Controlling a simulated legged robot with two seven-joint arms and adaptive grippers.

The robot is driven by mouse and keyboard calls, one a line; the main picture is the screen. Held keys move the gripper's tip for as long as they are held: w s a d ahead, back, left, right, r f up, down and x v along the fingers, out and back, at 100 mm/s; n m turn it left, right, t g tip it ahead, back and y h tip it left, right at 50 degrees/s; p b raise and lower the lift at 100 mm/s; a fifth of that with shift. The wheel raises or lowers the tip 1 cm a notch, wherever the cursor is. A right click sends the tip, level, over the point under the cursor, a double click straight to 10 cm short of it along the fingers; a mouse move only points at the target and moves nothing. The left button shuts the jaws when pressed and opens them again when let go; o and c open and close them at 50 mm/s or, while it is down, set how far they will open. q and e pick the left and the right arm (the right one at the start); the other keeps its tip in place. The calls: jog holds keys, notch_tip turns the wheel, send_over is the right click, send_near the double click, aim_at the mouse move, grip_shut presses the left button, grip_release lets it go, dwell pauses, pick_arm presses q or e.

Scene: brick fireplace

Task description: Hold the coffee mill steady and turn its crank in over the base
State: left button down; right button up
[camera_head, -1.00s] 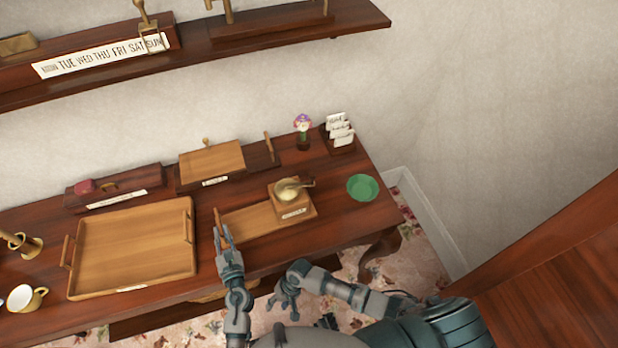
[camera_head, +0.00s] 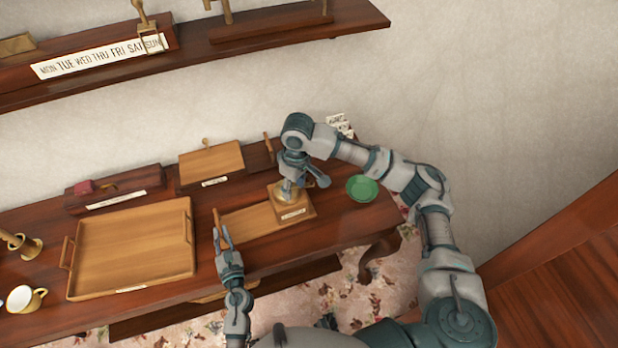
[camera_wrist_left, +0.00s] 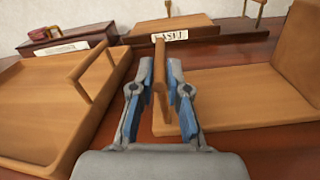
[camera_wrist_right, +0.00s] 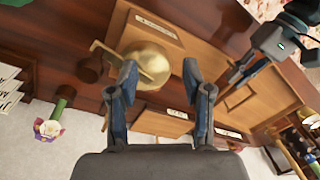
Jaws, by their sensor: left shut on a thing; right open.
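The coffee mill stands on the table, a wooden box (camera_head: 292,210) with a brass dome (camera_wrist_right: 147,62) on top. A flat board (camera_head: 245,221) extends left from it, with an upright wooden handle (camera_wrist_left: 160,65) at its left end. My left gripper (camera_head: 222,232) is shut on that handle; the fingers show on both sides of it in the left wrist view. My right gripper (camera_wrist_right: 160,72) is open above the dome, empty. The brass crank (camera_wrist_right: 112,53) reaches out past the dome's left side in the right wrist view; in the head view the right hand hides most of it.
A green bowl (camera_head: 362,188) sits right of the mill. A wooden tray (camera_head: 135,250) lies left of my left gripper. Behind are a small board stand (camera_head: 212,162) and a card holder (camera_head: 340,122).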

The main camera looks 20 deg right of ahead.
notch_tip(320, 180, up, 3)
jog(key=w+n, duration=0.2)
notch_tip(320, 180, up, 6)
jog(key=h, duration=0.1)
send_over(309, 176)
jog(key=shift+w+d+f, duration=0.1)
jog(key=shift+f, duration=0.1)
notch_tip(309, 176, down, 11)
jog(key=shift+f, duration=0.15)
jog(key=shift+c, duration=0.2)
grip_shut()
